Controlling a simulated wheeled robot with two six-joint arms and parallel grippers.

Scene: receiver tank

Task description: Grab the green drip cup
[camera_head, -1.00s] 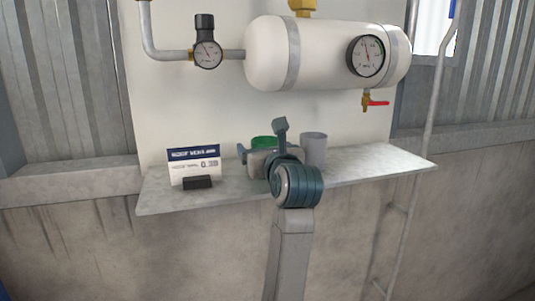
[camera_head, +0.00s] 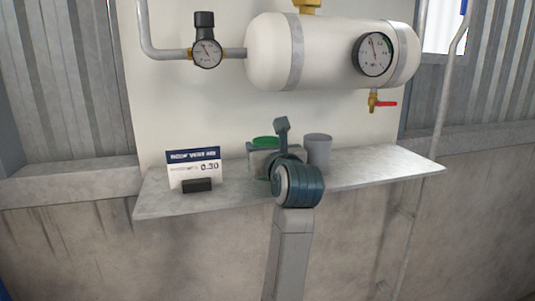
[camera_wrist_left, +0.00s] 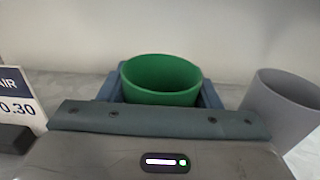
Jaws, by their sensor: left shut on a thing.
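The green drip cup (camera_head: 265,141) stands on the grey shelf (camera_head: 360,174), mostly hidden behind my left gripper (camera_head: 266,149) in the head view. In the left wrist view the green cup (camera_wrist_left: 161,80) shows its open rim and inside, and it looks empty. The fingers of my left gripper (camera_wrist_left: 160,92) lie along both sides of the cup, shut on it. The cup looks upright. Its base is hidden, so I cannot tell whether it touches the shelf. My right gripper is not in view.
A grey cup (camera_head: 317,150) stands close to the right of the green one. A sign card (camera_head: 194,168) in a black holder stands at the left. Above are a white tank (camera_head: 335,52), gauges and a red-handled valve (camera_head: 384,103). The shelf's right end is clear.

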